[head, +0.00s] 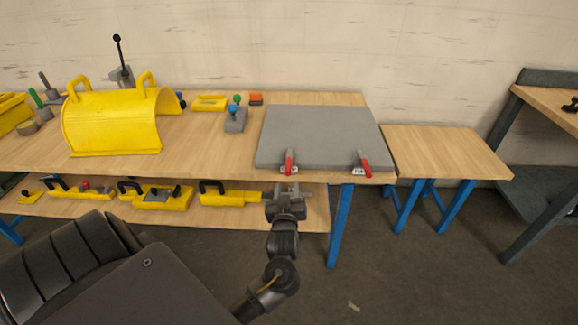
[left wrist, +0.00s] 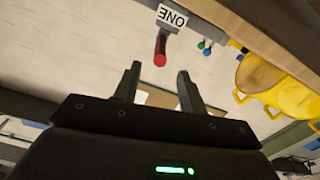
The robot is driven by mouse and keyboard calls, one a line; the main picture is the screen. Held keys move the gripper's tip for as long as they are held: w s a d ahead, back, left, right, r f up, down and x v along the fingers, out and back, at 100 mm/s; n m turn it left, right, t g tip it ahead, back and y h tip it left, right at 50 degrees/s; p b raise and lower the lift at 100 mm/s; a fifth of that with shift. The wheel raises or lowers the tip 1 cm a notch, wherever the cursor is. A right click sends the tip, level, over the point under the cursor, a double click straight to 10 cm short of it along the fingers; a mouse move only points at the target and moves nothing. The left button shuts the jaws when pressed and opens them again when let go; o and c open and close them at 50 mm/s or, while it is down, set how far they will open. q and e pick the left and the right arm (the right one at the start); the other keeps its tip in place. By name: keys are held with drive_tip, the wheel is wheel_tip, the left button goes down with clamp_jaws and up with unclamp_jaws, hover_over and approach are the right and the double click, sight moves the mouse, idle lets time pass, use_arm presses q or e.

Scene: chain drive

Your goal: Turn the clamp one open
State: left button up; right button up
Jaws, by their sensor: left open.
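Clamp one has a red handle (head: 289,162) at the front edge of the grey plate (head: 322,130) on the workbench. In the left wrist view its red handle (left wrist: 160,50) points toward me beside a white label reading ONE (left wrist: 172,17). My left gripper (head: 287,188) is just in front of and below this clamp in the head view. Its two fingers (left wrist: 158,82) are spread, with the handle's end ahead of the gap and nothing between them. A second red clamp (head: 364,162) is at the plate's front right. My right gripper is not in view.
A yellow curved cover (head: 112,122) stands on the bench (head: 205,153) to the left. Small blocks with coloured knobs (head: 235,118) are left of the plate. Yellow fixtures (head: 158,198) lie on the lower shelf. A lower wooden table (head: 445,150) at the right is clear.

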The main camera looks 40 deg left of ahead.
sight(289, 163)
use_arm(q)
drive_tip(key=shift+s+a+r, duration=0.1)
drive_tip(key=shift+r, duration=0.25)
drive_tip(key=shift+w+a, duration=0.2)
drive_tip(key=shift+w, duration=0.1)
drive_tip(key=p+x, duration=0.1)
drive_tip(key=x, duration=0.9)
